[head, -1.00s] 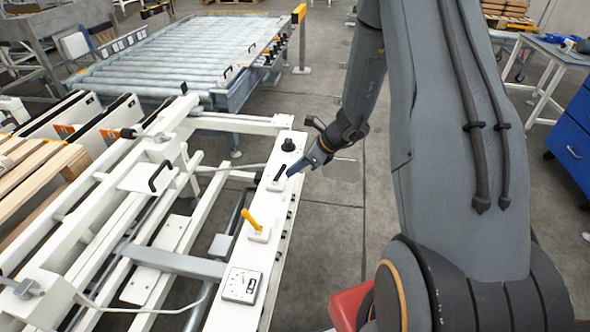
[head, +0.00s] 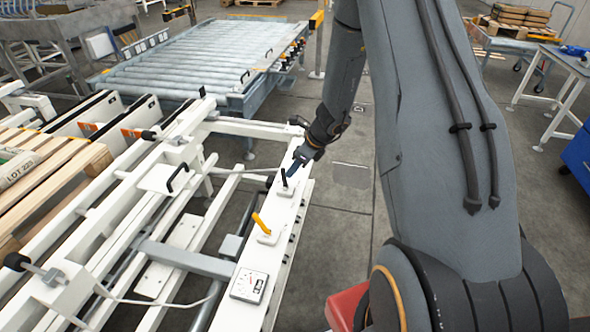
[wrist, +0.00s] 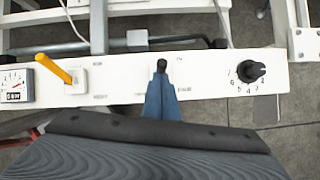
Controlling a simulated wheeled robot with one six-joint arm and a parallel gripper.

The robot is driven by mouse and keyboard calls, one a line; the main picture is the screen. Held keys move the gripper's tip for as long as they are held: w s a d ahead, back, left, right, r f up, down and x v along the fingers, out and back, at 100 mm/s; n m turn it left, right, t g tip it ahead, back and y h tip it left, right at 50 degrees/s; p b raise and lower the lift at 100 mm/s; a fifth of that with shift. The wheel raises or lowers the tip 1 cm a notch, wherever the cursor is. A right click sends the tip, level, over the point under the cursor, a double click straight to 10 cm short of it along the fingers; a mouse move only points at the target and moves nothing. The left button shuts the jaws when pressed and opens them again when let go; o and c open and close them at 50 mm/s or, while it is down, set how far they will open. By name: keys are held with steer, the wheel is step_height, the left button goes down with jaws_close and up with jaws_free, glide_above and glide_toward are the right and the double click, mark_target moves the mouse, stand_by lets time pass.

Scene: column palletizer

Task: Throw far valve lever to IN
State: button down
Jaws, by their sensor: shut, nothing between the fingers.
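The white control panel (head: 245,262) carries two levers. The far lever (head: 284,178) is black and stands up from its plate. In the wrist view its black tip (wrist: 161,66) shows just beyond my fingertips. The near lever (head: 261,223) is yellow and tilted; it also shows in the wrist view (wrist: 53,69). My gripper (head: 293,171) is shut and empty, its blue fingers beside the black lever. In the wrist view the fingers (wrist: 161,84) overlap the lever's base, so I cannot tell whether they touch it. The panel's small labels are too blurred to read.
A black numbered knob (wrist: 250,72) sits on the panel beyond the black lever. A gauge (head: 249,285) is at the panel's near end. A roller conveyor (head: 190,62) stands behind, and a wooden pallet (head: 60,175) is at left. Open floor lies right of the panel.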

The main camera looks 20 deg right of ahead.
mark_target(282, 170)
steer(key=shift+w+a+r+p, duration=0.1)
steer(key=shift+w+a+p, duration=0.15)
steer(key=shift+w+a, duration=0.3)
steer(key=shift+w+a+r+p, duration=0.1)
steer(key=shift+w+a+p, duration=0.15)
steer(key=shift+a, duration=0.45)
steer(key=shift+w+a+r, duration=0.1)
steer(key=shift+w+a, duration=0.3)
steer(key=shift+a, duration=0.15)
steer(key=shift+d+r, duration=0.1)
steer(key=shift+d, duration=0.05)
step_height(282, 170, up, 11)
steer(key=s+d, duration=0.1)
steer(key=s, duration=0.1)
steer(key=shift+s, duration=0.25)
steer(key=shift+d, duration=0.1)
